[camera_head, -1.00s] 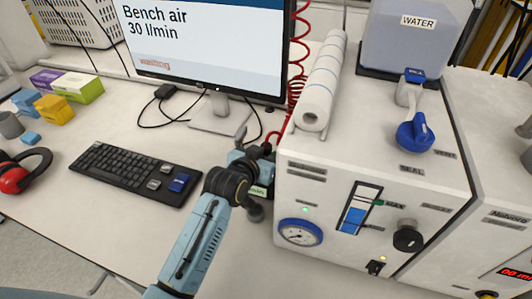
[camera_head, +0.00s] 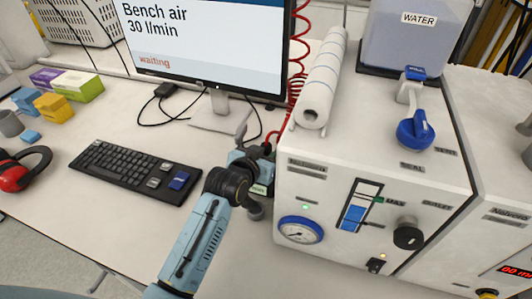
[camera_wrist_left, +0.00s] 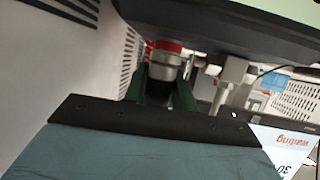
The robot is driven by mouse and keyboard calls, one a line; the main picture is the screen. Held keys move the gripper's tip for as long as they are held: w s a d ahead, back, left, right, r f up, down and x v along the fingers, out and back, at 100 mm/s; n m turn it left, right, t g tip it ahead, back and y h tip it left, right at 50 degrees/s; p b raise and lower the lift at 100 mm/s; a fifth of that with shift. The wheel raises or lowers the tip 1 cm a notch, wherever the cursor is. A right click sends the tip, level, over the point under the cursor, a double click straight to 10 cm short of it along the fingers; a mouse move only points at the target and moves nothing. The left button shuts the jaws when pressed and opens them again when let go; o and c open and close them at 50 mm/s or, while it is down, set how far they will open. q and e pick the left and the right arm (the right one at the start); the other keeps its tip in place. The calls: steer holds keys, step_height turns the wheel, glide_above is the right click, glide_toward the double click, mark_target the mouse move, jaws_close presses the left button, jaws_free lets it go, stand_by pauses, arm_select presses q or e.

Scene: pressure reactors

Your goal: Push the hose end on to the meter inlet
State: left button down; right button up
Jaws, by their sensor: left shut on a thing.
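My left gripper (camera_head: 258,160) is beside the left wall of the white reactor cabinet (camera_head: 310,195), partly hidden by my own wrist. In the left wrist view its two green fingers (camera_wrist_left: 163,92) are shut on a grey cylindrical fitting with a red band, the hose end (camera_wrist_left: 165,62). The monitor (camera_head: 205,40) reads "Bench air 30 l/min" and "waiting". My right gripper is not in view.
A paper roll (camera_head: 322,80) lies on the cabinet top, near a blue-handled valve (camera_head: 415,130). A keyboard (camera_head: 135,170) lies left of my arm. Red ear defenders (camera_head: 15,175) are at the far left. The bench between keyboard and monitor is mostly clear, with black cables.

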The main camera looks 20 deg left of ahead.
arm_select(q)
steer(key=shift+s+f, duration=0.2)
steer(key=shift+f, duration=0.35)
steer(key=c, duration=1.5)
jaws_free()
steer(key=o, duration=0.4)
steer(key=shift+w+r, duration=0.1)
steer(key=shift+w, duration=0.05)
steer(key=shift+o, duration=0.2)
steer(key=shift+r, duration=0.15)
steer(key=shift+w, duration=0.1)
